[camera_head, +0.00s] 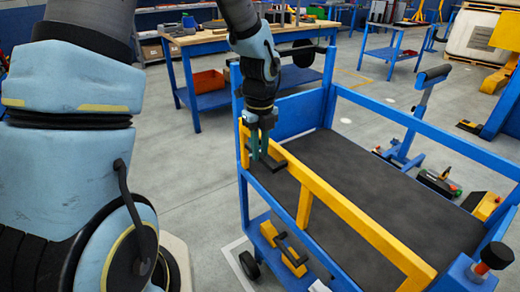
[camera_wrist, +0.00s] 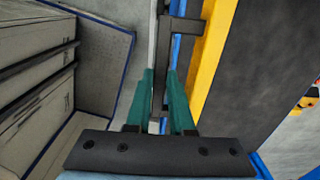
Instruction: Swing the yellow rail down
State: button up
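The yellow rail (camera_head: 345,207) stands raised along the near long side of a blue cart, with yellow posts below it. A dark handle (camera_head: 278,160) sits at its far left end. My gripper (camera_head: 259,156) points down at that end, its teal fingers beside the rail. In the wrist view, the yellow rail (camera_wrist: 210,55) runs just right of the fingers. A dark bar (camera_wrist: 162,50), joined to the rail by a bracket (camera_wrist: 186,25), lies between my fingertips (camera_wrist: 161,75). The fingers are apart with the bar in the gap; whether they press on it is unclear.
The blue cart (camera_head: 238,190) has a dark, bare top (camera_head: 385,185) and a blue far-side rail (camera_head: 430,130). A black knob (camera_head: 496,256) stands at its near right corner. A workbench (camera_head: 205,38) stands behind at left. Open floor (camera_head: 190,200) lies left of the cart.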

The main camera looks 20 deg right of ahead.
grip_shut()
dwell(0.9)
